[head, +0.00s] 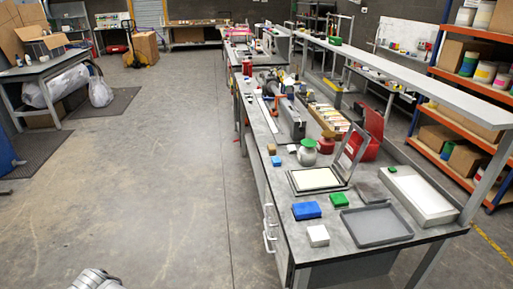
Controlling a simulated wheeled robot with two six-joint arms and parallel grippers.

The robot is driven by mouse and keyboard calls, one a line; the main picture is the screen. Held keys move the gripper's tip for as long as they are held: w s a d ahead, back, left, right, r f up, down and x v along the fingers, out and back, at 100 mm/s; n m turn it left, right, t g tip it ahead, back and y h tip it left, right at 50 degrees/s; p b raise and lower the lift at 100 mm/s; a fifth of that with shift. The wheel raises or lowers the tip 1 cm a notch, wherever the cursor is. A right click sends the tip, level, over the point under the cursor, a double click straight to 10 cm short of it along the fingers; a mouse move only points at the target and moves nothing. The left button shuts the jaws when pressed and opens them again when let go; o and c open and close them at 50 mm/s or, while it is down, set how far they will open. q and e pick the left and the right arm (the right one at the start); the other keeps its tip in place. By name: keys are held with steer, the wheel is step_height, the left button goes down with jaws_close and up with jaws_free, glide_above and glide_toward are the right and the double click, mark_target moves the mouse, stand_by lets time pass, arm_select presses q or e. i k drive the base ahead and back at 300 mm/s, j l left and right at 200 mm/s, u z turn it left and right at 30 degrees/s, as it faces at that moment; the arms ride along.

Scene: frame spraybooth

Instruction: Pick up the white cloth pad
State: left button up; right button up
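A small white block-shaped pad (317,236) lies near the front left edge of the grey workbench (345,262); it looks like the white cloth pad, though its fabric is too small to make out. It sits in front of a blue block (306,211) and left of a shallow grey tray (377,226), apart from both. Nothing covers it. A rounded grey metal part, probably of my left arm, shows at the bottom left edge, far from the pad. No fingers of either gripper can be seen.
A long shelf (400,68) overhangs the bench's right side. The concrete floor (165,170) left of the bench is clear.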

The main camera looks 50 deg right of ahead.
mark_target(291, 149)
steer(key=i+j, duration=0.1)
steer(key=i, duration=0.3)
steer(key=i+j, duration=0.1)
steer(key=i, duration=0.3)
steer(key=i+l+z, duration=0.1)
steer(key=i+z, duration=0.25)
steer(key=z, duration=0.15)
steer(key=i+z, duration=0.45)
steer(key=i+j+z, duration=0.2)
steer(key=z, duration=0.3)
steer(key=i, duration=0.1)
